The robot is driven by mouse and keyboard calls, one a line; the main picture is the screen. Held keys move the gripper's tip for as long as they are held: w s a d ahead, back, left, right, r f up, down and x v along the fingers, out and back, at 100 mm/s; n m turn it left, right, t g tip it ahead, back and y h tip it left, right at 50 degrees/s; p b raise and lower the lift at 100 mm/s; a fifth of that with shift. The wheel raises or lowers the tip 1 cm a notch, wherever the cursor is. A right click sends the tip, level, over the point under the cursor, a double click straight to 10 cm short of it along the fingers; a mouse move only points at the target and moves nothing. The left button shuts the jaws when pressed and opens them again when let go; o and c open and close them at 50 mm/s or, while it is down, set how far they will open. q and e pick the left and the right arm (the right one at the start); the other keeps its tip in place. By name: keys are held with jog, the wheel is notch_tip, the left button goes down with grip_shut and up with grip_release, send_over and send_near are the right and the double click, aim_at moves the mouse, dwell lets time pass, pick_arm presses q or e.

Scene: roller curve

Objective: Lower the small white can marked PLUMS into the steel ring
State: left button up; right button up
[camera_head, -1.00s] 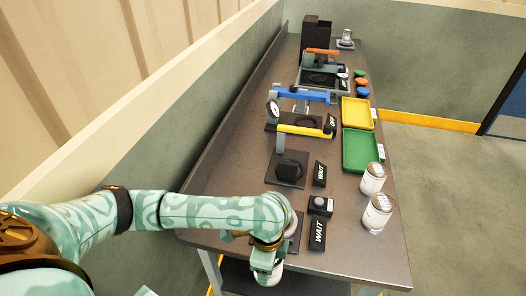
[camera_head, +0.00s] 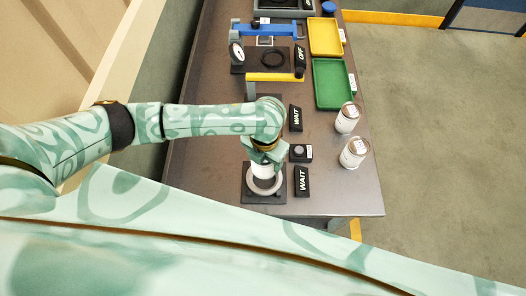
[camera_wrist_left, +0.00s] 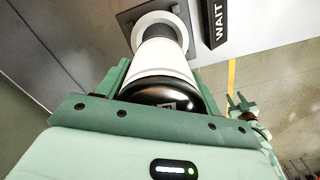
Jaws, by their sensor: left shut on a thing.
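My left gripper (camera_head: 264,156) is shut on a small white can (camera_head: 263,171) and holds it upright, or nearly so, at the near end of the bench. The can also shows in the left wrist view (camera_wrist_left: 162,62), with a dark, shiny end by the jaws; I cannot read PLUMS on it. The pale steel ring (camera_head: 264,188) lies on a dark square plate right below the can. In the wrist view the can's far end overlaps the ring (camera_wrist_left: 143,22); I cannot tell whether it is inside the ring or above it.
WAIT signs (camera_head: 302,181) and a small button box (camera_head: 301,153) stand right of the ring. Two white cans (camera_head: 354,153) stand at the right edge. A yellow-armed fixture (camera_head: 275,77), a green tray (camera_head: 316,86) and a yellow tray (camera_head: 311,38) lie farther back.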

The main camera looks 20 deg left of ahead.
pick_arm(q)
notch_tip(320, 180, down, 5)
jog(key=b, duration=0.5)
jog(key=shift+f, duration=0.1)
jog(key=shift+w+f+b, duration=0.1)
jog(key=shift+f+b, duration=0.45)
jog(key=shift+f, duration=0.25)
jog(key=shift+p, duration=0.7)
jog(key=shift+f+b, duration=1.25)
jog(key=shift+f, duration=0.7)
dwell(3.7)
